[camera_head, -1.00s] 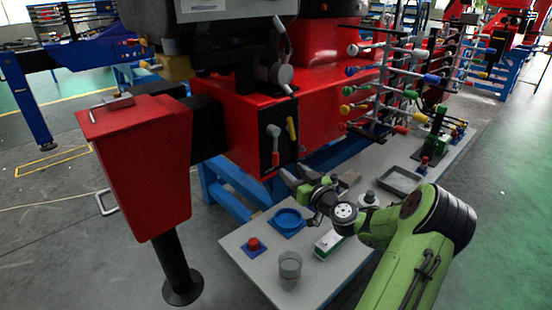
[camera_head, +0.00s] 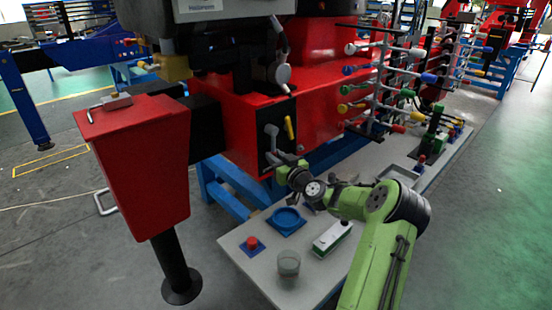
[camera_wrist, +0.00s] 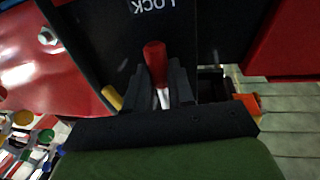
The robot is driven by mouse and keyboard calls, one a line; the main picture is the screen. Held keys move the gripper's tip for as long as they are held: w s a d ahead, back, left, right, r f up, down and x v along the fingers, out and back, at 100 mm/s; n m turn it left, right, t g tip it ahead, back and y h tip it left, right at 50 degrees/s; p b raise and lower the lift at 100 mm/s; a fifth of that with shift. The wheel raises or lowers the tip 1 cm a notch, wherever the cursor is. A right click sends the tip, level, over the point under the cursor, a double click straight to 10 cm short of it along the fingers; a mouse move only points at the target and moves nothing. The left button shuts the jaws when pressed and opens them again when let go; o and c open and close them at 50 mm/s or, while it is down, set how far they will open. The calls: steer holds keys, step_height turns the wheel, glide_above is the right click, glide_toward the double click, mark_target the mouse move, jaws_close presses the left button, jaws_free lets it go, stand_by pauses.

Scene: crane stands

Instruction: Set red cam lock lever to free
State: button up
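The red cam lock lever (camera_wrist: 155,62) shows in the wrist view as a red handle on a pale shaft, below the upside-down word LOCK on a black panel (camera_wrist: 100,35). My gripper (camera_wrist: 158,80) has one dark finger on each side of the lever. The gap is narrow, and I cannot tell whether the fingers press on it. In the head view my gripper (camera_head: 278,160) is at the lower part of the black panel and hides the red lever there. A grey lever (camera_head: 271,130) and a yellow lever (camera_head: 289,128) are above it.
A grey table (camera_head: 240,262) below bears a blue dish (camera_head: 286,221), a red button (camera_head: 251,243), a glass (camera_head: 289,263) and a green-white box (camera_head: 332,238). A rack with coloured knobs (camera_head: 380,85) is at right. A red outrigger box (camera_head: 140,160) stands at left.

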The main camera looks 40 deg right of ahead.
jaws_close()
steer(key=shift+a, duration=0.1)
steer(key=a+m+p, duration=0.1)
steer(key=a+r+m+p, duration=0.1)
steer(key=m, duration=0.1)
steer(key=a+m+g+p, duration=0.1)
steer(key=shift+a+r+m+y, duration=0.2)
steer(key=shift+a+m+y, duration=0.05)
steer(key=shift+m+y, duration=0.05)
steer(key=a+r+m+g+y+p, duration=0.1)
steer(key=a+r+m+y+p, duration=0.2)
steer(key=r+m+p, duration=0.4)
steer(key=shift+s+a+r+m+p, duration=0.25)
steer(key=shift+a+m+p, duration=0.45)
steer(key=shift+m+p, duration=1.9)
steer(key=shift+w+r+n+p, duration=0.1)
steer(key=shift+w+n+p, duration=0.05)
steer(key=shift+n+p, duration=0.35)
steer(key=o, duration=0.8)
jaws_free()
